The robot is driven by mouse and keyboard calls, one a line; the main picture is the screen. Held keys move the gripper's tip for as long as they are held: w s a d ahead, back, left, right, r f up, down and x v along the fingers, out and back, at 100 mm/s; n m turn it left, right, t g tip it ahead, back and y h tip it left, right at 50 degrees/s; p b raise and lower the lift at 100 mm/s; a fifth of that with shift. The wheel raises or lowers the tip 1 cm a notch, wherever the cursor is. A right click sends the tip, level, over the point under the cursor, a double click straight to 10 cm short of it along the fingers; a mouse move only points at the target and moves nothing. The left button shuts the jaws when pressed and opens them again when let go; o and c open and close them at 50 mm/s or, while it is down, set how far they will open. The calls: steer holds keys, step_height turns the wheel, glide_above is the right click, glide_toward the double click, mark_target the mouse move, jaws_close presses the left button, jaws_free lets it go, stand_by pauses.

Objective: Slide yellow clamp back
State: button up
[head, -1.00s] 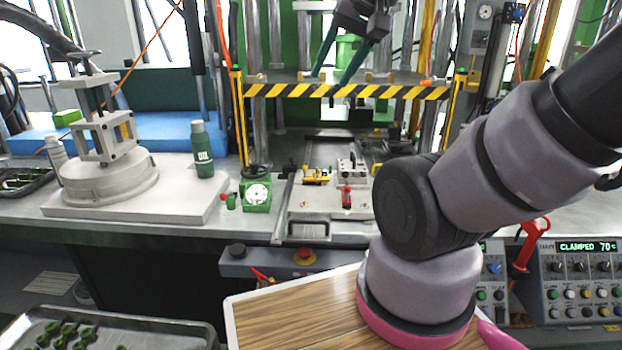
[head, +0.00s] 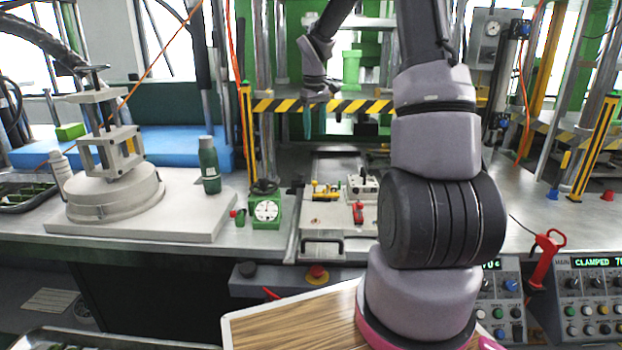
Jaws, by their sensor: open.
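The yellow clamp (head: 326,191) sits on the left part of the metal mold plate (head: 322,218) on the workbench. A red clamp (head: 358,212) stands to its right and nearer. My gripper (head: 309,122) hangs above and behind the yellow clamp, by the striped bar, pointing down. Its green fingers show nearly edge-on, apart from the clamp. It is open, and I see nothing held in it. Part of the plate's right side is hidden behind my arm.
A yellow-black striped bar (head: 350,105) crosses the press behind the plate. A green gauge box (head: 265,208) and a green oil bottle (head: 209,166) stand to the left. A grey block (head: 362,184) stands right of the yellow clamp. A wooden board (head: 290,328) is in front.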

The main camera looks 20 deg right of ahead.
steer(key=shift+n+g, duration=0.5)
steer(key=shift+n, duration=0.1)
steer(key=w+f, duration=0.1)
steer(key=f, duration=0.5)
steer(key=w+d+f, duration=0.1)
steer(key=w+f, duration=0.1)
steer(key=f, duration=0.4)
steer(key=w+d+f, duration=0.1)
steer(key=w+f, duration=0.1)
steer(key=f, duration=0.5)
jaws_close()
